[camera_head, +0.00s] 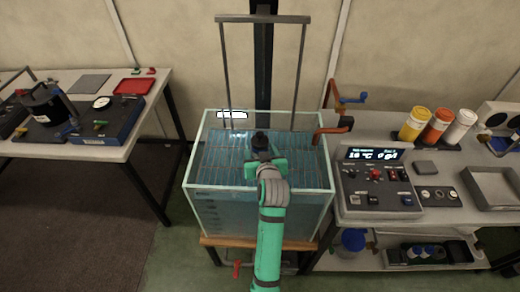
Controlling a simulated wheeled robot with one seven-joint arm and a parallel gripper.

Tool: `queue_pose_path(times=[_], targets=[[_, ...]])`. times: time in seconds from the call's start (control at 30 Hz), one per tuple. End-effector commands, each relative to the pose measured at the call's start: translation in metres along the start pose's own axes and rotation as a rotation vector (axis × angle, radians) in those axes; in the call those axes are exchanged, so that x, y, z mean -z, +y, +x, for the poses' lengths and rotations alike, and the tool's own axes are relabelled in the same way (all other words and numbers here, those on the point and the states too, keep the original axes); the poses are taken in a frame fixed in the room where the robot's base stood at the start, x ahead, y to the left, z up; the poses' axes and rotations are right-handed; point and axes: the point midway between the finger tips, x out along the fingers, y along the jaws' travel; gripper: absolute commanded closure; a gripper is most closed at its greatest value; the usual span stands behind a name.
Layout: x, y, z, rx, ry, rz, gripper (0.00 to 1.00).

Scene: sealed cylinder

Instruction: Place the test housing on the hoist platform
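My green arm reaches over the water tank (328,168), and my gripper (260,146) is above the water near the tank's middle. A dark rounded shape shows at the arm's end; I cannot tell whether it is gripper or a held object, and the fingers are hidden. A black cylinder, which looks like the test housing (44,104), is in a dark fixture on the left table. The hoist platform looks like the gridded surface (222,152) inside the glass tank, below two rods hung from a crossbar (262,18). My arm covers part of it.
The left table (95,152) also holds a red tray (133,86) and a round gauge (101,102).

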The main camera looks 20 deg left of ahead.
Motion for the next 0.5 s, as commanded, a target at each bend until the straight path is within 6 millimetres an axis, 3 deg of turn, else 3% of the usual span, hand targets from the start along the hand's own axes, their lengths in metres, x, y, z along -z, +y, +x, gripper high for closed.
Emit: queue_pose_path(times=[0.37,0.5], targets=[[0.003,0.000,-0.001,0.000,0.001,0.000,0.34],[0.002,0.001,-0.016,-0.001,0.001,0.000,0.34]])
